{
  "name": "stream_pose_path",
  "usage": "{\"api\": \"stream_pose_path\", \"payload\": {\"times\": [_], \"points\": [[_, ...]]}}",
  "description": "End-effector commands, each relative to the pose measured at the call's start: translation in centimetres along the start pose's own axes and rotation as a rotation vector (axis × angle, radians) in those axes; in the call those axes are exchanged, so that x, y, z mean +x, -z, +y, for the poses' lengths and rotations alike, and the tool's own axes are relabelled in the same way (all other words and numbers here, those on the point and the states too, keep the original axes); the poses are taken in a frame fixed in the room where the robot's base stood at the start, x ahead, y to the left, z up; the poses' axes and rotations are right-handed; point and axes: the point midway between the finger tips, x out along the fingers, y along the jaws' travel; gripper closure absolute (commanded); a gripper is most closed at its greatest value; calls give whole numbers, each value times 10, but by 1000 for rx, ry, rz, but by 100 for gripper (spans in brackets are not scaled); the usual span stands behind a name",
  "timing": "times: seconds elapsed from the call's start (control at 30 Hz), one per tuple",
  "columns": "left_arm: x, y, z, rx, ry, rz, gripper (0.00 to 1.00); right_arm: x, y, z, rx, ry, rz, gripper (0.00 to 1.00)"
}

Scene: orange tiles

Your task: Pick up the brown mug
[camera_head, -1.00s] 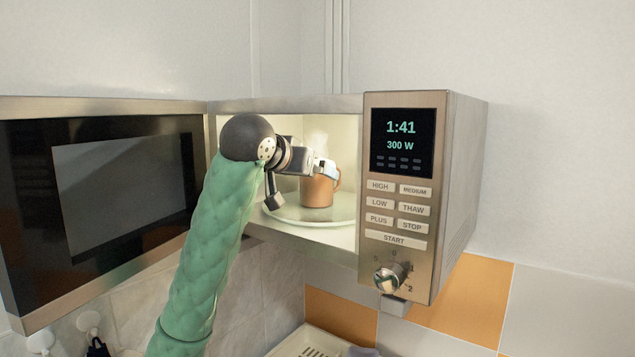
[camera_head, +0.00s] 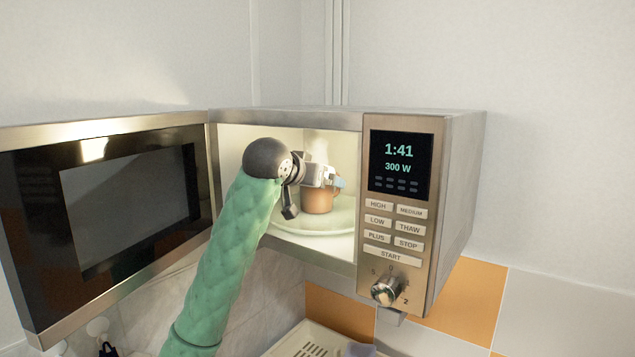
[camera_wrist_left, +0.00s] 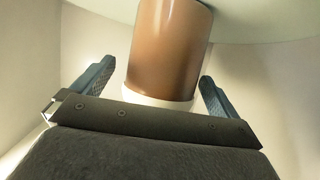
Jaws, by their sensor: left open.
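The brown mug (camera_head: 317,201) stands upright on the pale turntable plate (camera_head: 335,222) inside the open microwave (camera_head: 448,170). What looks like faint steam shows above it. My left gripper (camera_head: 337,182) is inside the microwave at the mug's upper part and hides some of its rim. In the left wrist view, the mug (camera_wrist_left: 168,50) appears upside down between the two spread blue-grey fingers of the gripper (camera_wrist_left: 153,85). Its pale rim faces the gripper. Gaps show between the mug and both fingers. The right gripper is not in view.
The microwave door (camera_head: 120,210) stands wide open at the left. The control panel (camera_head: 395,220) is at the right and reads 1:41 and 300 W. The cavity walls stand close around my left gripper. A pale slotted rack (camera_head: 318,342) lies below.

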Motion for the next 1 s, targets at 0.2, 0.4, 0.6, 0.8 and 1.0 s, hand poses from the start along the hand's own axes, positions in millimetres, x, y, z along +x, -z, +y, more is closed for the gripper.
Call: {"api": "stream_pose_path", "payload": {"times": [0.2,0.4,0.6,0.8,1.0], "points": [[12,0,0,0,0,-1,1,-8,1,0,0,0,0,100],[13,-1,0,0,0,0,1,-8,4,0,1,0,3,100],[12,-1,0,0,0,0,36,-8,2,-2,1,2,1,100],[12,0,0,0,0,2,68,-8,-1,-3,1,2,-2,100],[12,0,0,0,0,0,68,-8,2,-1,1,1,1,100]]}}
